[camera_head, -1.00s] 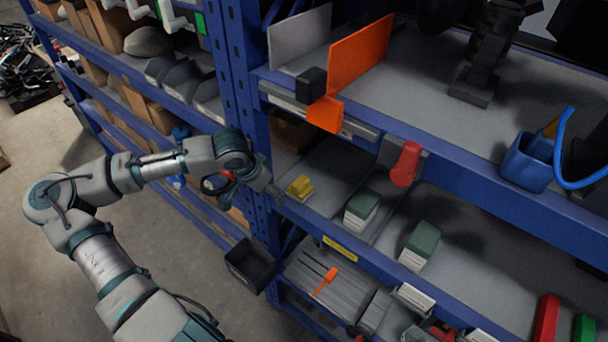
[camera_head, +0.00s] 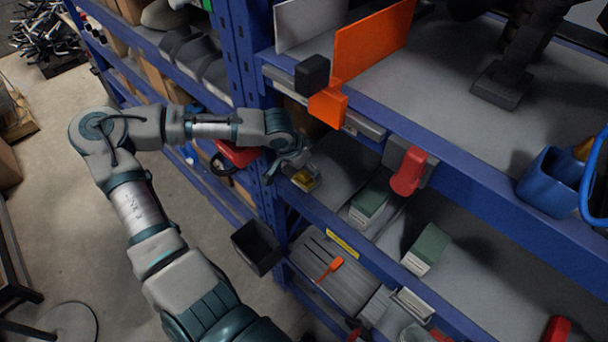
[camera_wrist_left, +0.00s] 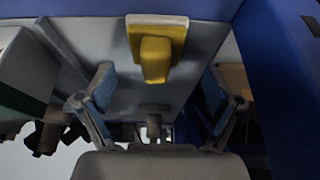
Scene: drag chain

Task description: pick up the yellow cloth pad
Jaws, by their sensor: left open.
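The yellow cloth pad (camera_head: 305,181) lies on the grey middle shelf (camera_head: 335,168) near its left end, close to the blue upright. My left gripper (camera_head: 292,160) reaches in from the left and is right by the pad, partly covering it in the head view. In the left wrist view the pad (camera_wrist_left: 157,48) sits ahead of the open left gripper (camera_wrist_left: 155,95), roughly centred between the two blue-padded fingers. The fingers stand apart with nothing between them, and I see no contact with the pad. My right gripper is not in view.
The blue upright (camera_head: 262,100) stands beside my left arm. Green-and-white boxes (camera_head: 370,203) stand right of the pad. A black bin (camera_head: 257,247) hangs below.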

